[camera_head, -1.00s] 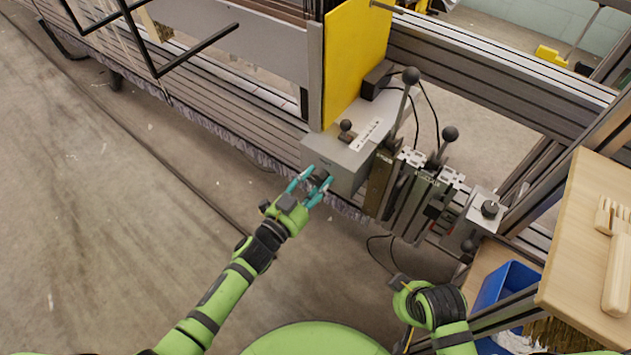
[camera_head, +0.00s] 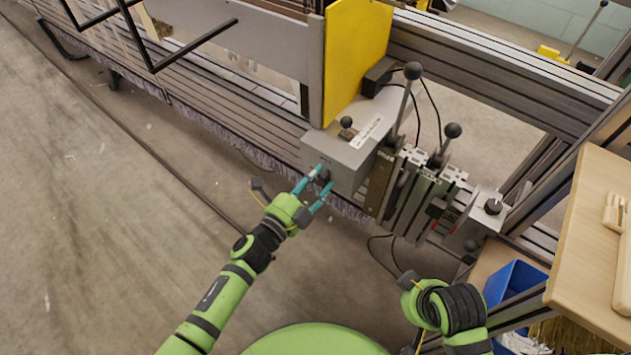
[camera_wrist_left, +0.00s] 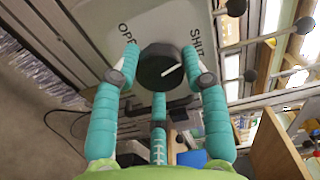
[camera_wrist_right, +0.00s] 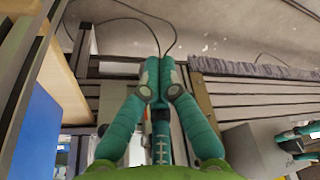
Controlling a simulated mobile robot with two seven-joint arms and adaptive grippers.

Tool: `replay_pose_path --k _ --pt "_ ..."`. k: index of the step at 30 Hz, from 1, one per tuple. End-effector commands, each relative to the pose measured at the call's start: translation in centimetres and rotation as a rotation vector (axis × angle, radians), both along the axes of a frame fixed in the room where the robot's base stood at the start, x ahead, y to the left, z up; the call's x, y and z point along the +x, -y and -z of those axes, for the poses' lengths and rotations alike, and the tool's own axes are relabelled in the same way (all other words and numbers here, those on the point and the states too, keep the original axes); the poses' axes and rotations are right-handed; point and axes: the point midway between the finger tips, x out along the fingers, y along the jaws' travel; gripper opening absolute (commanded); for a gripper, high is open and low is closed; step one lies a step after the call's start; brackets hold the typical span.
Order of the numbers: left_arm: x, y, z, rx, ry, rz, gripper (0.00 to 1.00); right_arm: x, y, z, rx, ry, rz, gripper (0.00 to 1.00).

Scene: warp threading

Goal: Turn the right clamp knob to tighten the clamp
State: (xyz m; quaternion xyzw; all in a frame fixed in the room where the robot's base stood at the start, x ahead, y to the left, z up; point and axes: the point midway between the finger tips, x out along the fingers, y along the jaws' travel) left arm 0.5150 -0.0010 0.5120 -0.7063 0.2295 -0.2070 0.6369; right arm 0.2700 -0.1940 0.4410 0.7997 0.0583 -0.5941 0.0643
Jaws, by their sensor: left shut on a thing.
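A round black knob (camera_wrist_left: 162,68) with a white pointer line sits on the face of a grey box (camera_head: 335,152). The line points right and slightly up in the left wrist view, toward lettering starting "SHU"; lettering starting "OP" is on the other side. My left gripper (camera_head: 322,187) is shut on this knob, with one teal finger on each side, and it also shows in the left wrist view (camera_wrist_left: 162,66). My right gripper (camera_wrist_right: 160,78) is shut and empty below the rail; its fingers are hidden in the head view.
Levers with black ball tops (camera_head: 452,130) stand right of the grey box. Another black knob (camera_head: 493,207) is on a small box farther right. A yellow panel (camera_head: 352,60) rises behind. A wooden shelf (camera_head: 590,235) and a blue bin (camera_head: 512,283) are at the right.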

Motion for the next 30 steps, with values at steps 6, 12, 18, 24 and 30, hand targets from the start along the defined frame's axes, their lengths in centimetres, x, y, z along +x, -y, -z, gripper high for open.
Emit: replay_pose_path --k 6,12,18,24,30 --pt "0.1 0.0 0.0 0.102 0.075 -0.001 0.12 -0.2 0.0 -1.0 0.002 0.008 0.002 0.00" --pt "0.1 0.0 -0.1 0.154 0.113 -0.001 0.12 -0.3 0.0 -1.5 0.002 0.013 0.003 0.00" --pt "0.1 0.0 -0.1 0.175 0.128 -0.001 0.12 -0.4 0.0 -1.6 0.001 0.009 0.003 0.00" --pt "0.1 0.0 -0.1 0.177 0.129 -0.001 0.12 -0.4 0.0 -1.7 0.002 0.010 0.003 0.00" --pt "0.1 0.0 -0.1 0.175 0.128 -0.001 0.61 -0.4 0.0 -1.8 0.002 0.012 0.003 0.00"
